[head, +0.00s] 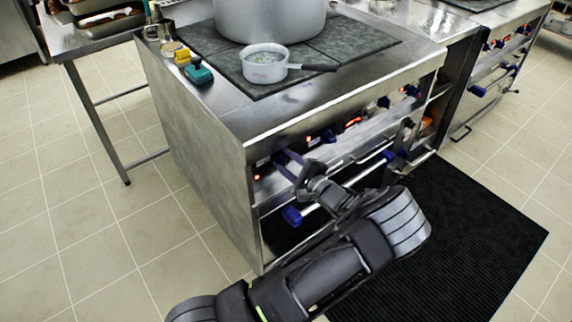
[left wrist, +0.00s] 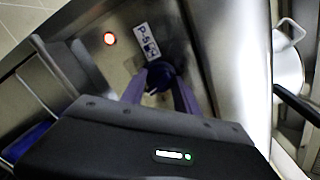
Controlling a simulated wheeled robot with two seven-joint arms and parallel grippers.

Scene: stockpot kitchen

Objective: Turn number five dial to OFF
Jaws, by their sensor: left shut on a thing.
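A dark blue dial (left wrist: 161,74) sits on the stove's steel front panel, beside a white label (left wrist: 147,40). The label seems to read "P-5", with the rest unclear. My left gripper (left wrist: 158,85) is shut on the dial, with one purple finger on each side of it. In the head view my left gripper (head: 284,160) reaches the left part of the stove front, and its fingers mostly hide the dial. The dial's pointer direction is not clear. A red light (left wrist: 109,39) glows on the panel near the label. My right gripper is not in view.
Other blue dials (head: 328,136) and red lights line the stove front (head: 335,128). A blue-ended oven handle (head: 292,215) lies below my gripper. A large pot (head: 270,18) and a small saucepan (head: 264,70) stand on the stove top. A black mat (head: 470,235) covers the floor in front.

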